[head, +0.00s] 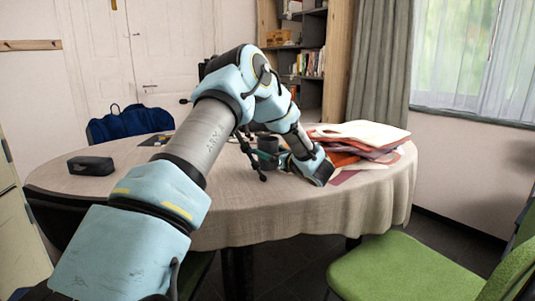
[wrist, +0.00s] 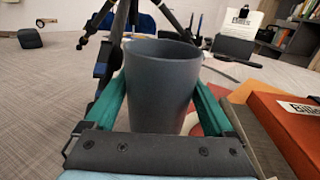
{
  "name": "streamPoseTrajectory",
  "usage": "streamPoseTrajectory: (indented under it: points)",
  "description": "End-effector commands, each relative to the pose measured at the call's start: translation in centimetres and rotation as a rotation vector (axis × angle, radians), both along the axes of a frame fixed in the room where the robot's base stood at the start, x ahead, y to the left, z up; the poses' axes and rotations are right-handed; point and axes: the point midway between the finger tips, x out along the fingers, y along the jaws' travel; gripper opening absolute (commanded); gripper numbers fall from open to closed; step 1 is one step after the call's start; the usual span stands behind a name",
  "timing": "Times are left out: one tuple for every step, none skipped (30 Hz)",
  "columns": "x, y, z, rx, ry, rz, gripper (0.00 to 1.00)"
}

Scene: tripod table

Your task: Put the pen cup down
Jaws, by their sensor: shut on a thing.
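The pen cup (wrist: 162,85) is a plain dark grey, tapered cup, upright between my gripper's teal fingers in the wrist view. It shows small and partly covered in the head view (head: 268,144). My gripper (wrist: 161,98) is shut on it, one finger at each side. The cup's base is hidden behind the gripper body, so I cannot tell whether it touches the table. The round table (head: 240,220) has a beige cloth, and my gripper is low over its right half.
A black tripod (wrist: 113,35) stands close behind and left of the cup. Folders and papers (head: 362,138) are stacked right of my gripper, an orange-red folder (wrist: 285,128) close by. A dark case (head: 91,165) lies far left. The cloth between is mostly clear.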

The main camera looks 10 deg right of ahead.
Motion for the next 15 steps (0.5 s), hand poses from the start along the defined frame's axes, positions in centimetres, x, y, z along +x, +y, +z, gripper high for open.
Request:
streamPoseTrajectory:
  points:
    - [0.00,-0.01,-0.60,0.000,-0.001,0.000,0.23]
    - [-0.01,0.00,-0.79,0.000,-0.001,0.000,0.23]
    - [0.00,0.00,-0.88,0.000,-0.002,0.000,0.23]
    - [0.00,0.00,-0.87,-0.001,-0.003,0.000,0.23]
    - [0.01,0.01,-0.84,-0.001,-0.003,0.001,0.23]
    - [0.01,0.01,-0.84,-0.001,-0.003,0.000,0.23]
    - [0.00,0.01,-0.84,-0.001,-0.003,0.000,0.23]
    - [0.00,0.01,-0.85,-0.001,-0.003,0.001,0.23]
    - [0.01,0.01,-0.88,-0.001,-0.003,0.000,0.23]
    - [0.01,0.01,-0.95,-0.001,-0.002,0.000,0.23]
    - [0.01,0.01,-1.04,-0.001,-0.002,0.000,0.23]
    - [0.00,0.02,-1.15,-0.001,-0.002,0.000,0.23]
    - [0.00,0.02,-1.21,-0.001,-0.002,0.000,0.23]
    - [0.00,0.02,-1.26,-0.001,-0.002,0.000,0.23]
    - [0.00,0.02,-1.33,-0.001,-0.002,0.000,0.23]
